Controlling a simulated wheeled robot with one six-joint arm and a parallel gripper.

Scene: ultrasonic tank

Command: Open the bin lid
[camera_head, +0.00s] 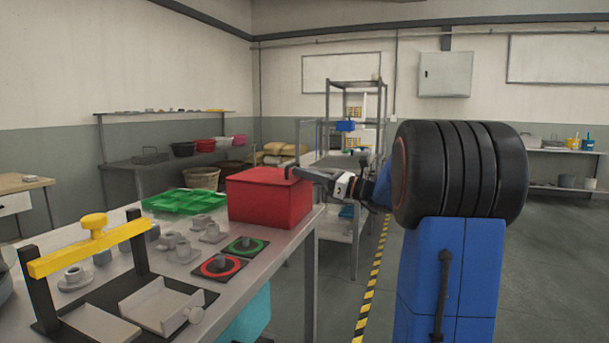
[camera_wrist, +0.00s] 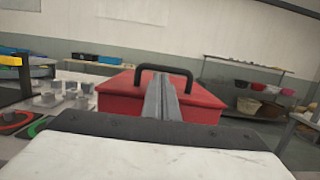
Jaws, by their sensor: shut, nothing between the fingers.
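The red bin (camera_head: 268,204) stands on the grey metal table near its far right end. Its red lid (camera_head: 258,176) lies flat on top and looks closed; it also shows in the wrist view (camera_wrist: 117,86). A black arched handle (camera_wrist: 178,70) stands up from the lid in the wrist view. My gripper (camera_head: 294,172) reaches in from the right to the lid's right side. In the wrist view its fingers (camera_wrist: 161,92) are together, empty, and point toward the handle. They overlap the handle in the picture; I cannot tell whether they touch it.
A green divided tray (camera_head: 184,201) sits left of the bin. Grey cup-like parts, red and green ring pads (camera_head: 245,246) and a yellow-barred frame (camera_head: 92,247) occupy the nearer table (camera_head: 283,242). A shelf rack (camera_head: 346,165) stands behind. Open floor lies right of the table.

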